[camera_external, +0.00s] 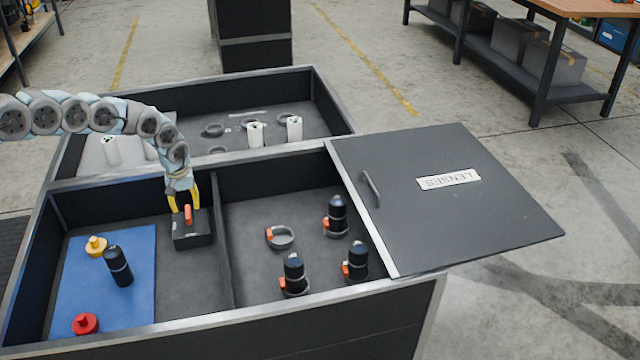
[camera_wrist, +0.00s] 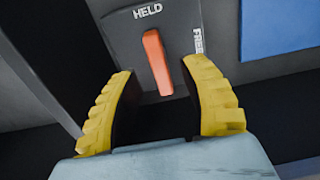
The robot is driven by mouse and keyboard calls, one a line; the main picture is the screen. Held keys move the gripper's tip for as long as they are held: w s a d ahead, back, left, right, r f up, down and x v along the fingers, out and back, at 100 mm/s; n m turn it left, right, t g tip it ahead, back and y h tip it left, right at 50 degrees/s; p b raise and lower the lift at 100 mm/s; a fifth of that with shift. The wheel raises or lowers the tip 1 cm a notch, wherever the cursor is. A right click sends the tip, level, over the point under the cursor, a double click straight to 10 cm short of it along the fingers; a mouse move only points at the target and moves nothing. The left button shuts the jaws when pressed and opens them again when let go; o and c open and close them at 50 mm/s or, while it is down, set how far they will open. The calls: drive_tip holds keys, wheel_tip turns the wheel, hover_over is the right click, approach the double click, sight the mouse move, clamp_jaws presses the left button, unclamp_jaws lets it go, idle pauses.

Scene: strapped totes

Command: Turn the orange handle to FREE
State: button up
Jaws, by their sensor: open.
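In the external view my gripper (camera_external: 184,198) is just above the box, and the handle (camera_external: 187,214) shows below the fingers. I cannot tell whether anything touches.
A blue mat (camera_external: 140,290) at left holds a black bottle (camera_external: 118,266), a yellow piece (camera_external: 96,246) and a red piece (camera_external: 85,323). A divider (camera_external: 222,240) separates black lenses (camera_external: 293,274) in rings at right. A lid (camera_external: 450,200) marked LENSES lies right.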

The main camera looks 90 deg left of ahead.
drive_tip(key=shift+f+b, duration=0.55)
drive_tip(key=shift+f, duration=0.75)
clamp_jaws()
